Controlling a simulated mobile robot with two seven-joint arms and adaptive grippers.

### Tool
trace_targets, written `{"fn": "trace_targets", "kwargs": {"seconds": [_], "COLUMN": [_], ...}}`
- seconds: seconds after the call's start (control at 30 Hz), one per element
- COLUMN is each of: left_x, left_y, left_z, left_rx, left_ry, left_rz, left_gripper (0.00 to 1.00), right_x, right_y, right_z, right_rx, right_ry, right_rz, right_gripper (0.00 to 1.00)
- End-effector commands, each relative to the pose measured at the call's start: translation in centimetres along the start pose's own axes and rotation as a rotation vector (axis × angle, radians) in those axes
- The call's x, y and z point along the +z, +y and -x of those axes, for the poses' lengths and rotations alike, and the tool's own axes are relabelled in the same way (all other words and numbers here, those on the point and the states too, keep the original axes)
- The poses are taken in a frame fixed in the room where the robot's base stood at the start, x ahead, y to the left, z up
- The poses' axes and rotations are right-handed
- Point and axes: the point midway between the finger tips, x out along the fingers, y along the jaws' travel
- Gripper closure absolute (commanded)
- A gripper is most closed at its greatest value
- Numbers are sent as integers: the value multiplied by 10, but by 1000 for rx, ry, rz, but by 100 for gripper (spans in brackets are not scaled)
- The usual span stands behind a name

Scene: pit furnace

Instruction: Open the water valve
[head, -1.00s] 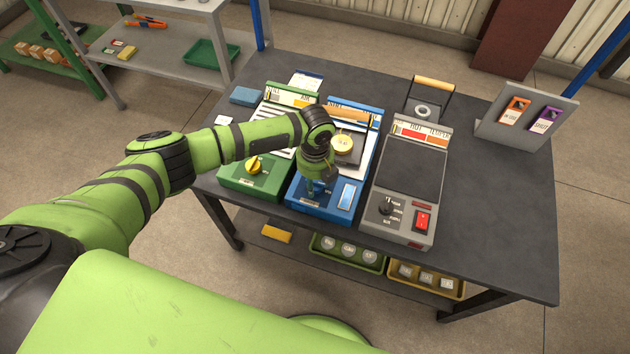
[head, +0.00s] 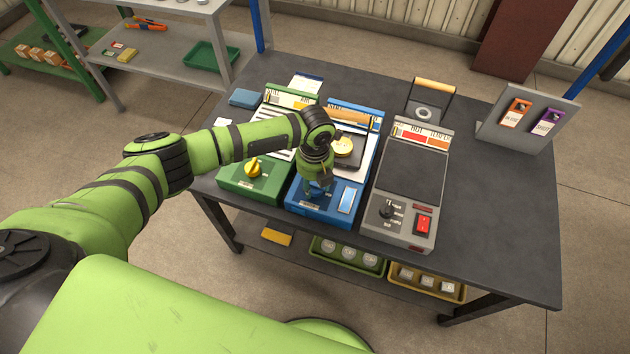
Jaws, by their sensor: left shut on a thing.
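The blue unit (head: 329,213) stands on the dark table between a green unit and a grey unit. It has a light blue panel (head: 346,200) at its front right. My left gripper (head: 314,187) points down onto the front left of the blue unit's top. It is shut on a small part there, most likely the water valve's knob, which the fingers and wrist hide. How far the knob is turned cannot be seen. My right gripper is not in view.
The green unit (head: 239,183) with a yellow knob (head: 253,168) is close on the left. The grey unit (head: 392,233) with a red switch (head: 423,225) is on the right. A stand (head: 552,137) with two tags is at the far right. The table's right side is clear.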

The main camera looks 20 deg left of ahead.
Motion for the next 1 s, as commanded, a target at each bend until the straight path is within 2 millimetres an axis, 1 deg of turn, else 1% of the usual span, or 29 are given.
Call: {"fn": "trace_targets", "kwargs": {"seconds": [0.03, 0.07, 0.37, 0.47, 0.57, 0.67, 0.8, 0.9, 1.0], "left_x": [-12, -12, -7, -6, -5, -5, -6, -7, -8], "left_y": [-4, -4, -2, -1, -1, -2, -3, -3, -3], "left_z": [-4, -5, -3, 2, 14, 34, 65, 85, 101], "left_rx": [1, 1, 2, 1, 0, -1, -1, 1, 1], "left_ry": [25, 25, 16, 13, 10, 10, 9, 11, 12], "left_rz": [-26, -26, -15, -13, -12, -15, -17, -17, -18], "left_gripper": [46, 39, 39, 39, 39, 39, 39, 39, 39], "right_x": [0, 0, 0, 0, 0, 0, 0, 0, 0], "right_y": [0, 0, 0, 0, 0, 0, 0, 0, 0], "right_z": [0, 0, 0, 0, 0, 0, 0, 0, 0], "right_rx": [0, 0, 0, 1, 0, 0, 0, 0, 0], "right_ry": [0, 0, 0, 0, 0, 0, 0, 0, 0], "right_rz": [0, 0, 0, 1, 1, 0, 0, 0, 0], "right_gripper": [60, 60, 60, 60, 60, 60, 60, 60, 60]}}
